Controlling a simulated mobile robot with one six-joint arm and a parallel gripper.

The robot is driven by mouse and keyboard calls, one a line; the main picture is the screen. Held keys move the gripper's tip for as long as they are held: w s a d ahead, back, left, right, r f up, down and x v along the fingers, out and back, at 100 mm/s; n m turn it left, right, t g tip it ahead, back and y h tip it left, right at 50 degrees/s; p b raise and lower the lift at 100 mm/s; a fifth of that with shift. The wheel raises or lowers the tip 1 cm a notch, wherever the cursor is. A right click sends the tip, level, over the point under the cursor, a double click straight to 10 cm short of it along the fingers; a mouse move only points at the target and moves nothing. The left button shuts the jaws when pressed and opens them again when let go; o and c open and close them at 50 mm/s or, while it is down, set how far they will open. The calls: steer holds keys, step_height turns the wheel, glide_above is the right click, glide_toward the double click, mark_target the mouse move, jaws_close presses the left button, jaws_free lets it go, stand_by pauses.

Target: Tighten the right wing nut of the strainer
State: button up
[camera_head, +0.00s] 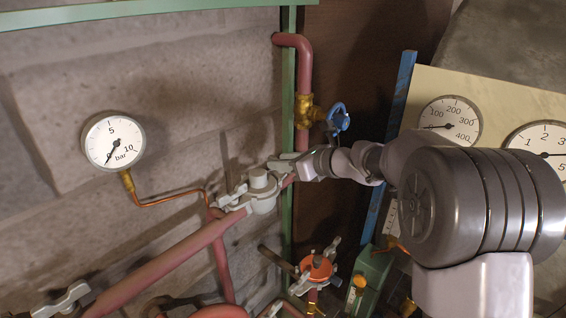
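The strainer looks to be the grey fitting (263,203) with a round cap, set in the sloping red pipe at the middle of the view. Its left wing nut (232,196) shows clear on the left side. Its right wing nut (279,166) is on the right side, partly covered by my gripper. My gripper (297,168) reaches in from the right, with its tip at or very close to the right wing nut. The fingers are small and blend with the grey metal. I cannot tell whether they touch or grip the nut.
A blue-handled valve (338,118) on a brass fitting stands just above my wrist. An orange-capped fitting (317,267) with grey wing nuts lies below. A green post (287,90) runs behind the strainer. A pressure gauge (113,141) hangs on the wall left; a gauge panel (490,88) stands right.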

jaws_close()
steer(key=shift+f+t+h+b, duration=0.1)
steer(key=shift+t+h+b, duration=0.2)
steer(key=shift+b, duration=0.4)
steer(key=shift+a+f+m+t+h+b, duration=0.15)
steer(key=shift+m+t+h+b, duration=0.25)
steer(key=shift+m+b, duration=0.6)
steer(key=m+t+h+b, duration=0.1)
steer(key=b, duration=0.2)
steer(key=shift+s, duration=0.1)
steer(key=m+t+h+b, duration=0.2)
steer(key=m+h+b, duration=0.1)
steer(key=shift+a+h, duration=0.15)
steer(key=shift+h, duration=0.25)
steer(key=shift+r+m+t+h+b, duration=0.15)
steer(key=shift+m+h+b, duration=0.3)
steer(key=shift+m+h, duration=0.25)
steer(key=shift+r+m+t+h+b, duration=0.15)
steer(key=shift+m+h+b, duration=0.3)
steer(key=shift+m+h, duration=0.25)
